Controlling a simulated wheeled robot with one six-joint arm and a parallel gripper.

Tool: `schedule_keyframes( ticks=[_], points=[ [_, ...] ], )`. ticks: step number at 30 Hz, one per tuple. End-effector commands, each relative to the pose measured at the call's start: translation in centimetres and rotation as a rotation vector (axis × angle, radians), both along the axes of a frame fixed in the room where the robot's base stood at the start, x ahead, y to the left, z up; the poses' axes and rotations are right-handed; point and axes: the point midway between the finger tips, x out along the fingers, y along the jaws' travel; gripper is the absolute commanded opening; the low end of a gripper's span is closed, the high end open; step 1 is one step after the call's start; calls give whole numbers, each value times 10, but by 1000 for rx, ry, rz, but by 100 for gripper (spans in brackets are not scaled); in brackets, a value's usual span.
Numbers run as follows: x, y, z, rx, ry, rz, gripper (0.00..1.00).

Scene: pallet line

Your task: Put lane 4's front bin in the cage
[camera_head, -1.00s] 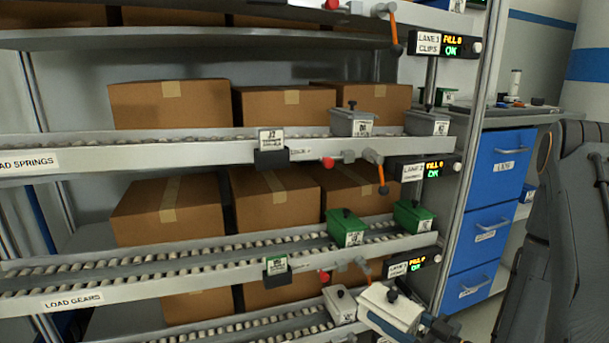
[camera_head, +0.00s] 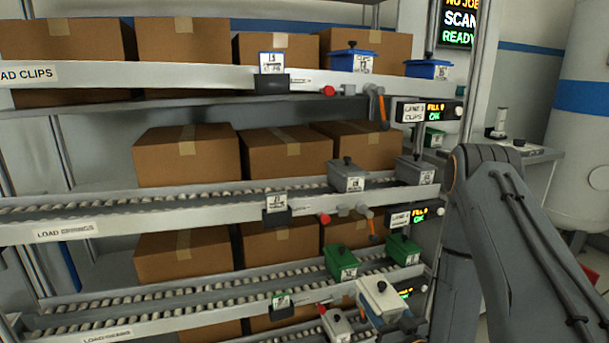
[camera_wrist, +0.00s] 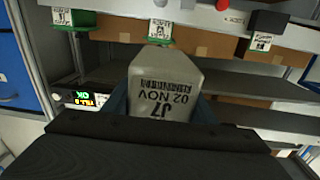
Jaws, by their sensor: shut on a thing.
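A pale grey-white bin (camera_head: 382,298) with a black knob on its lid is in my gripper (camera_head: 405,328), at the lower right of the rack in the head view. In the wrist view the same bin (camera_wrist: 165,75) shows a label reading J7, 02 NOV, upside down, between blue fingers of my gripper (camera_wrist: 163,112). The gripper is shut on it. A similar grey bin (camera_head: 336,325) sits on the lowest visible lane, left of the held bin. The cage is not in view.
Green bins (camera_head: 341,262) stand on the lane above, close to the held bin. Grey bins (camera_head: 347,176) and blue bins (camera_head: 353,61) stand on higher lanes. The rack's metal post (camera_head: 455,150) stands right of the lanes. A lit lane sign is partly hidden behind the held bin.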

Motion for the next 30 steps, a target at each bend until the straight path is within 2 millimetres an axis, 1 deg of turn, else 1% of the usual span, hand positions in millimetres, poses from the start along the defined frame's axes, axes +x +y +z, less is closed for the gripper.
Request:
schedule_keyframes(
  ticks=[1, 15, 18, 22, 30],
  points=[
    [-2, 2, 15, 0, -3, -18, 7],
    [-16, -2, 79, 1, -3, -218, 7],
    [-20, -3, 88, 0, -3, -247, 7],
    [-23, -3, 95, 1, -3, -272, 7],
    [-24, -4, 98, 1, -3, -286, 7]
  ],
)
